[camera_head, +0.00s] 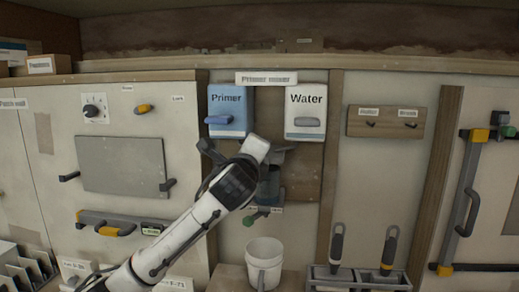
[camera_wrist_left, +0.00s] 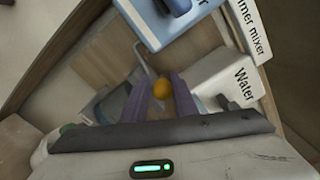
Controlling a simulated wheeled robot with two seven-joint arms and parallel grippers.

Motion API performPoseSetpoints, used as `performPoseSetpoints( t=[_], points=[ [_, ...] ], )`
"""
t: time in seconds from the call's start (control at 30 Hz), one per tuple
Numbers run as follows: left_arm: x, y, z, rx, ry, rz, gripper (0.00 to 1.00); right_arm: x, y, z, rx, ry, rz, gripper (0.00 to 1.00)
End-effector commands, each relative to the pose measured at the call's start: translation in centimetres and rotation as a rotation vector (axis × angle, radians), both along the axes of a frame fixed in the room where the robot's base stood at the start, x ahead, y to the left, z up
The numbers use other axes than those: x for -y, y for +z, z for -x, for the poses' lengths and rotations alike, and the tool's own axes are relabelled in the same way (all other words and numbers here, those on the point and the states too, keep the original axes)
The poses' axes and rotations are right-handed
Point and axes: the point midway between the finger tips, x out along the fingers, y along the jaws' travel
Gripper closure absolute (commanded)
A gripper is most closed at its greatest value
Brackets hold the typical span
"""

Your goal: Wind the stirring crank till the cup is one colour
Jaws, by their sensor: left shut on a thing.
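The primer mixer's cup (camera_head: 269,190) is a dark, bluish see-through vessel below the two tanks, partly hidden behind my left wrist in the head view. Its glassy side seems to show in the wrist view (camera_wrist_left: 110,103). I cannot tell whether its contents are one colour or streaked. The crank's orange knob (camera_wrist_left: 162,89) sits between the fingers of my left gripper (camera_wrist_left: 160,82), which is shut on it. In the head view the wrist hides the knob and most of the crank. My right gripper is not in view.
A blue Primer tank (camera_head: 229,108) and a white Water tank (camera_head: 305,110), each with a lever, hang above. A green-handled tap (camera_head: 256,217) is below the cup, and a white bucket (camera_head: 264,262) stands under it. Trowels (camera_head: 337,245) stand in a rack at right.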

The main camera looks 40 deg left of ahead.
Motion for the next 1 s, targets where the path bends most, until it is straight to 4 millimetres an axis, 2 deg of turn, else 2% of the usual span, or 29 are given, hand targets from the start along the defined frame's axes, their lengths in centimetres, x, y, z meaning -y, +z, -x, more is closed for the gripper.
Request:
performPoseSetpoints(
  t=[0.03, 1.0],
  points=[
    [0.4, -0.3, -0.1, 0.023, -0.015, 0.042, 0.96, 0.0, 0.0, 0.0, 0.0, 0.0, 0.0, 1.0],
    [-2.4, -3.1, 1.6, 0.515, -0.01, 0.829, 0.97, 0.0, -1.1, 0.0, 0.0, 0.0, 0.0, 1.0]
  ],
)
